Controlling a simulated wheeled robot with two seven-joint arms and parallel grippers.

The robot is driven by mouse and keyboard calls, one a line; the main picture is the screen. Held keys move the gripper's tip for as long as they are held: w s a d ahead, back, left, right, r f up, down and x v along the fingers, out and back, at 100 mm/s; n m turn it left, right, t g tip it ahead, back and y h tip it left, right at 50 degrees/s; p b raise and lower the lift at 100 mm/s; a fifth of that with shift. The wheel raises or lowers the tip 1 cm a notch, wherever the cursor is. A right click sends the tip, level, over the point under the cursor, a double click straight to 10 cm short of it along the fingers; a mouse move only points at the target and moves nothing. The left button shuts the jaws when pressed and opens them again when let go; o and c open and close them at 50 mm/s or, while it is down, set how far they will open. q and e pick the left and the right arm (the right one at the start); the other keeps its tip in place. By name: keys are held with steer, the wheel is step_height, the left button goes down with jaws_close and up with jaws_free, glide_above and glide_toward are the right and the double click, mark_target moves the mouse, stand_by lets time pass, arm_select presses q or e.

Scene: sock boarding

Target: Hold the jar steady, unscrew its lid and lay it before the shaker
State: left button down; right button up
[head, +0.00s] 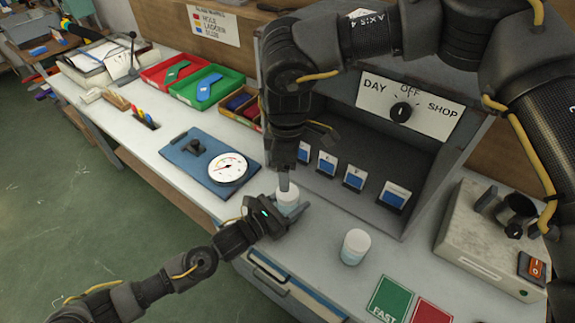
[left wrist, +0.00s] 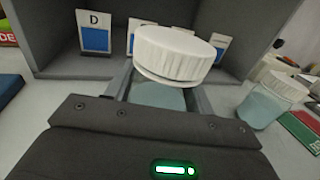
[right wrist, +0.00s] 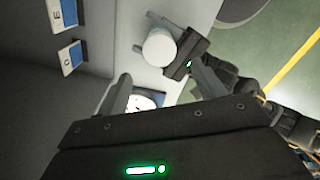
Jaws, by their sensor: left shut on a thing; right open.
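A small jar with a white ribbed lid stands at the cabinet's front, its lid (head: 288,188) uppermost. My left gripper (head: 286,212) is shut around the jar's body. In the left wrist view the pale blue body (left wrist: 158,95) sits between the fingers, with the lid (left wrist: 178,50) above them. My right gripper (head: 303,160) is open just above the lid, pointing down; one finger hangs close to it. In the right wrist view the lid (right wrist: 160,47) lies beyond the open fingers, not between them. The shaker (head: 485,235) appears to be the grey box at right.
A second lidded jar (head: 355,247) stands to the right. A green card (head: 390,299) and a red card (head: 432,312) lie near the front edge. A round gauge (head: 228,168) rests on a blue board at left. The grey cabinet (head: 390,150) stands close behind the grippers.

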mark_target(287, 206)
steer(key=m, duration=0.5)
steer(key=shift+m, duration=0.3)
steer(key=shift+f, duration=0.15)
steer(key=shift+f, duration=3.9)
steer(key=shift+c, duration=0.4)
steer(key=c, duration=0.9)
steer(key=n, duration=0.6)
steer(key=shift+n, duration=0.4)
steer(key=n, duration=0.6)
steer(key=shift+n, duration=0.4)
steer(key=o, duration=1.1)
steer(key=shift+c, duration=0.2)
